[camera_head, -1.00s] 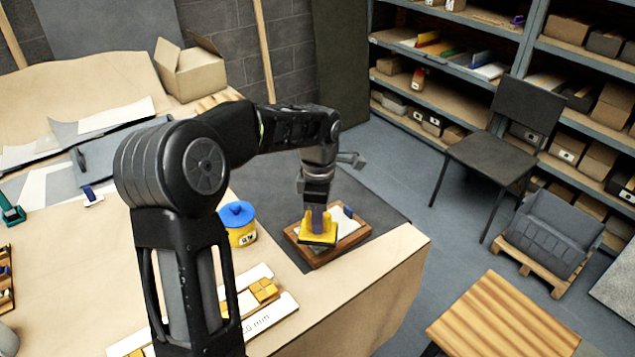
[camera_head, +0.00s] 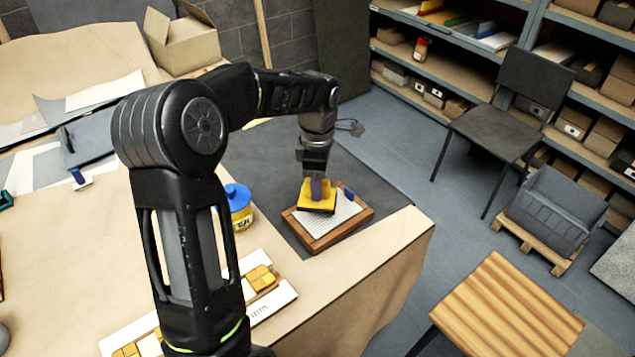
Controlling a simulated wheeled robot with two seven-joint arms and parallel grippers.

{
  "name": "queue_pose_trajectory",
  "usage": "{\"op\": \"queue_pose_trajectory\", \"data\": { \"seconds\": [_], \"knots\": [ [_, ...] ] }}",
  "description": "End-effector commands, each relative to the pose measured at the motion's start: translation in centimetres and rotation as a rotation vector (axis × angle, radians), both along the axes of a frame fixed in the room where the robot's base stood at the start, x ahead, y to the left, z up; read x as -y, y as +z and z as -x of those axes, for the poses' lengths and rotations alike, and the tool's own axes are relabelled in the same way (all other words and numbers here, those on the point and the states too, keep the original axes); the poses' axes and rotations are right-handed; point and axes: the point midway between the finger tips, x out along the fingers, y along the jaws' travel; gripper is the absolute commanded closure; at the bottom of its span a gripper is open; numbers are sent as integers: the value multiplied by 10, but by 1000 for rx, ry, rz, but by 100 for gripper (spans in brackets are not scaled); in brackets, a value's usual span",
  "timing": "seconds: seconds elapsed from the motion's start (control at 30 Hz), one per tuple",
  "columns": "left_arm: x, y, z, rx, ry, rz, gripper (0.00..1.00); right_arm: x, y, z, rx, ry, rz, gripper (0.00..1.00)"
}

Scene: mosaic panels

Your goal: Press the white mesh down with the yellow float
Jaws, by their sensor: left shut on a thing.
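My left gripper (camera_head: 317,180) is shut on the yellow float (camera_head: 317,197), holding it over the far left part of a wooden-framed panel (camera_head: 322,243). The white mesh (camera_head: 336,216) lies inside the frame, with its right and near parts showing a fine grid. The float hides the rest of the mesh. I cannot tell whether the float touches the mesh. A small blue piece (camera_head: 349,194) sits at the frame's far right corner. My right gripper is out of view.
A yellow tub with a blue lid (camera_head: 240,208) stands left of the panel. White strips with yellow tiles (camera_head: 262,282) lie in front. A dark mat (camera_head: 262,160) lies under the panel. An open cardboard box (camera_head: 185,42) stands at the back.

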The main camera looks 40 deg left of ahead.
Motion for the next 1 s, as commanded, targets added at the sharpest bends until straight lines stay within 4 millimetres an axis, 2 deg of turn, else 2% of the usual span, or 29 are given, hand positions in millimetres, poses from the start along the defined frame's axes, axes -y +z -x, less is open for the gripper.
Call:
{"op": "queue_pose_trajectory", "data": {
  "seconds": [0.2,0.4,1.0],
  "knots": [
    [0,-26,0,0,0,-1,100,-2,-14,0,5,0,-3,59],
    [0,-42,0,-1,0,0,100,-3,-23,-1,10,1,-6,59],
    [0,-46,0,0,0,0,100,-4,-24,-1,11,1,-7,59]
  ]
}}
